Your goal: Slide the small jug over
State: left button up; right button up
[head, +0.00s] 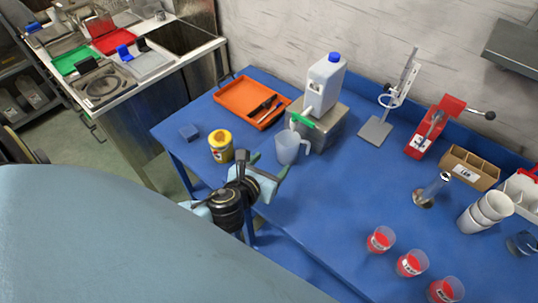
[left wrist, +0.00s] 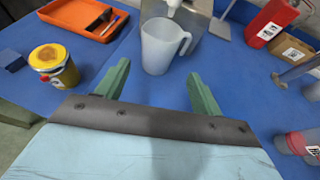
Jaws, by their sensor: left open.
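The small jug (head: 290,147) is a pale translucent measuring jug standing upright on the blue table, its handle toward the right. In the left wrist view the jug (left wrist: 160,46) stands just beyond the fingertips, roughly between their lines. My left gripper (head: 266,163) is open and empty, in front of the jug on the near side. Its two green fingers also show in the left wrist view (left wrist: 160,80), spread apart, with no contact visible. My right gripper is not in view.
A yellow tub (head: 221,148) stands left of the jug. Behind are an orange tray (head: 240,92) and a metal box (head: 329,125) under a white canister (head: 326,82). Red-filled cups (head: 411,264) stand at the near right. The blue table (head: 335,195) is clear right of the jug.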

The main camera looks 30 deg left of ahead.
aim_at(293, 142)
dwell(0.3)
pick_arm(q)
jog(key=b+x, duration=0.1)
jog(key=x, duration=1.2)
jog(key=shift+w+b, duration=0.2)
jog(key=shift+b, duration=0.15)
jog(key=shift+c, duration=0.5)
jog(key=c, duration=0.7)
jog(key=shift+d, duration=0.2)
